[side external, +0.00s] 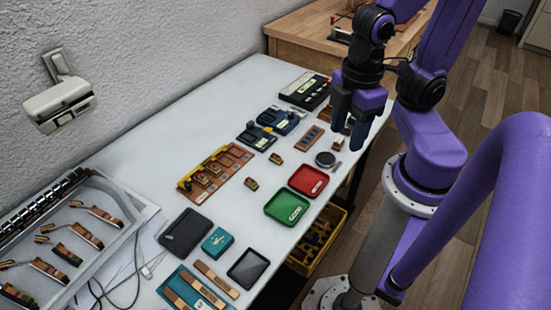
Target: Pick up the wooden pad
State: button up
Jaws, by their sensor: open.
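My gripper (347,138) is open, pointing down over the right side of the white table. A small light-brown piece (338,142) lies just below and left of its fingertips; the fingers partly hide it, and I cannot tell whether they touch it. Two small brown wooden pieces, one (251,183) and another (276,158), lie loose at mid-table, left of my gripper. I cannot tell which of these pieces is the wooden pad.
Dark devices (278,121) sit behind. A yellow crate (318,240) is below the edge.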

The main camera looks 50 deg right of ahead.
jog(key=m, duration=1.3)
send_over(276, 156)
jog(key=f, duration=2.4)
jog(key=shift+w, duration=0.35)
jog(key=shift+s+f, duration=0.2)
jog(key=shift+f, duration=0.75)
jog(key=shift+s+f, duration=0.15)
jog(key=shift+f, duration=1.55)
grip_shut()
